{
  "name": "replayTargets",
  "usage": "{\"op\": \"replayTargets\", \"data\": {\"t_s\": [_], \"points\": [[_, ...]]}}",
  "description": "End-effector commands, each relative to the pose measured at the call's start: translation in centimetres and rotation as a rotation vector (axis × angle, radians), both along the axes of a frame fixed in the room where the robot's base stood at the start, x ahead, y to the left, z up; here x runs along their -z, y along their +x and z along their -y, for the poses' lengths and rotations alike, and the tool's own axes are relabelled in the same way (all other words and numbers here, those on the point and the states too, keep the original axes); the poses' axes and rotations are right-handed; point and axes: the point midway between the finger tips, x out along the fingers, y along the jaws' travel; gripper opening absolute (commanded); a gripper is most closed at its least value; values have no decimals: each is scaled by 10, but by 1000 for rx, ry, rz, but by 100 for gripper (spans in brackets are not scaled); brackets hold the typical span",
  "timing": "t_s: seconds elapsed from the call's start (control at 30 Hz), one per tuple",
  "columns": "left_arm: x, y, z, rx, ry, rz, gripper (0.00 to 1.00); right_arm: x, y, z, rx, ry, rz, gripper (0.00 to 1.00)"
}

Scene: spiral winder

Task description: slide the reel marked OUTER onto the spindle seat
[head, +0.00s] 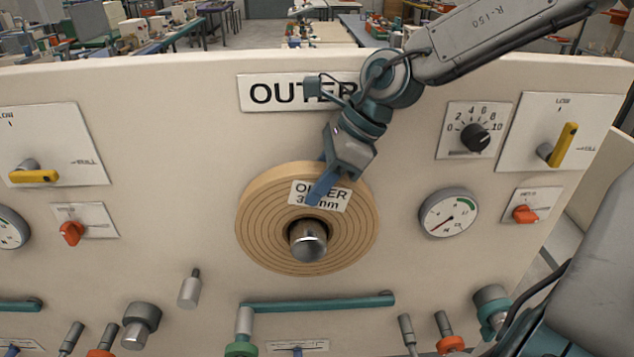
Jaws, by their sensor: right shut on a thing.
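The tan reel marked OUTER (262,232) is a ringed disc with a white label on its upper front. It is in the middle of the head view, in front of the cream panel. The metal spindle (310,243) shows its rounded end in the reel's centre hole, with the reel around it. I cannot tell whether the reel's back touches the panel. My right gripper (322,190) comes down from the upper right and is shut on the reel's upper part, its blue finger covering some of the label. My left gripper is not in view.
An OUTER sign (275,94) is above the reel, partly behind my right arm. A gauge (448,213), a black dial (475,137) and a yellow lever (564,146) are to the right. A teal bar handle (325,301) and several knobs are below.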

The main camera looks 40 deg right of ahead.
Motion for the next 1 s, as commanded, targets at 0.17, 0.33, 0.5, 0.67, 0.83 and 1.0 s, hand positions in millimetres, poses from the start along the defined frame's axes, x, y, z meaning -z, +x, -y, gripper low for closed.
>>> {"op": "replayTargets", "data": {"t_s": [0.17, 0.33, 0.5, 0.67, 0.83, 1.0], "points": [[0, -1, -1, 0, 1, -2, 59, -1, 1, 1, 2, 0, 3, 0], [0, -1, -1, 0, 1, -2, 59, -2, 1, 1, 2, 0, 4, 45], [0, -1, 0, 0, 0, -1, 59, -1, 1, 0, 1, 0, 2, 59], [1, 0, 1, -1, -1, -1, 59, 1, -1, 0, -1, 0, -2, 59], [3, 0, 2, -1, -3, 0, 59, -5, -1, 3, -1, 2, 2, 59], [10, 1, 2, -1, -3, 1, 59, -21, -6, 11, -1, 3, 7, 59]]}}
